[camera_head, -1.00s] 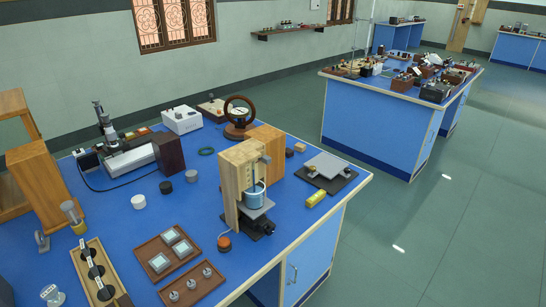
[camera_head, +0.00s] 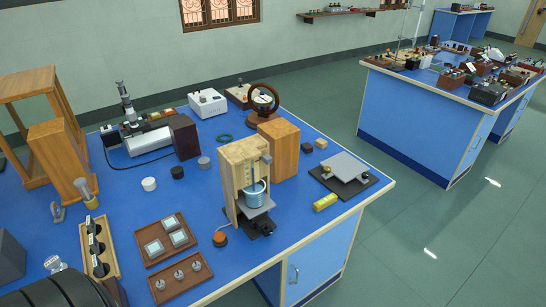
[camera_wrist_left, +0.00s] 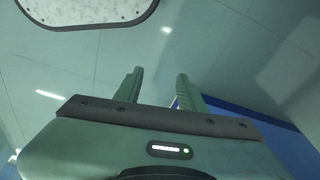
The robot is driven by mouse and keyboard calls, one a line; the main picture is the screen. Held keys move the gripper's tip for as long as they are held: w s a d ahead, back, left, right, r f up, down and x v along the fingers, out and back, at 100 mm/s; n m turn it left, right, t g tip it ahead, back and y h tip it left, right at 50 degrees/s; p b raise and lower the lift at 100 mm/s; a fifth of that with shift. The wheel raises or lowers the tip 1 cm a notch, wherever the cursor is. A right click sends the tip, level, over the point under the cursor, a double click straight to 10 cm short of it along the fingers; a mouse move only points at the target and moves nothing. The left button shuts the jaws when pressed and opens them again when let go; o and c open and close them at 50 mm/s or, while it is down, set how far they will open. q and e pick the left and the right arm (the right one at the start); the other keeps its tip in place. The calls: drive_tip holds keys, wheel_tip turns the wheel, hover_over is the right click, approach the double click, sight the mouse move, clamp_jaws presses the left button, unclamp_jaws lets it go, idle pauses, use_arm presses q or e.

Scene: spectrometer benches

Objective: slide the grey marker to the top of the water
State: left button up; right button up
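A light wooden stand (camera_head: 234,172) is upright near the front right of the blue bench. A beaker of bluish water (camera_head: 256,194) is at its open front, on a small grey platform. A small grey piece (camera_head: 267,158) is at the stand's right side above the beaker; I cannot tell whether it is the grey marker. The water's top line is too small to make out. In the left wrist view my left gripper (camera_wrist_left: 158,88) has its two green fingers apart with nothing between them. The gripper is not seen near the stand. My right gripper is not in view.
A wooden block (camera_head: 281,150) stands close behind the stand. The blue bench's (camera_head: 300,222) right edge is near. Open floor (camera_head: 410,250) lies to the right.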

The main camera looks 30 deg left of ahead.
use_arm(q)
drive_tip(key=w+r+n+t+p, duration=0.1)
drive_tip(key=w+r, duration=0.3)
drive_tip(key=r, duration=0.6)
drive_tip(key=w+r+p, duration=0.1)
drive_tip(key=w+r, duration=0.3)
drive_tip(key=r, duration=0.6)
drive_tip(key=n+t+y+p, duration=0.1)
drive_tip(key=n+t+y, duration=0.4)
drive_tip(key=n+t, duration=0.7)
approach(267, 163)
drive_tip(key=s+d+f+n+g, duration=0.3)
drive_tip(key=f, duration=0.7)
drive_tip(key=w+a+r+n+t, duration=0.1)
drive_tip(key=w+r+n, duration=0.1)
drive_tip(key=n, duration=0.1)
drive_tip(key=w+a+r+n+t+y, duration=0.1)
drive_tip(key=w+r+n+t, duration=0.1)
drive_tip(key=w+r+n, duration=0.1)
drive_tip(key=w+a+r+n+t+y, duration=0.1)
drive_tip(key=w+a+r+n, duration=0.1)
drive_tip(key=r, duration=0.1)
drive_tip(key=shift+w+r+n+t, duration=0.1)
drive_tip(key=shift+w+n+t, duration=0.05)
drive_tip(key=shift+n+t, duration=0.2)
drive_tip(key=p+x, duration=0.2)
drive_tip(key=x, duration=0.4)
drive_tip(key=shift+w+a, duration=0.15)
drive_tip(key=shift+w, duration=0.25)
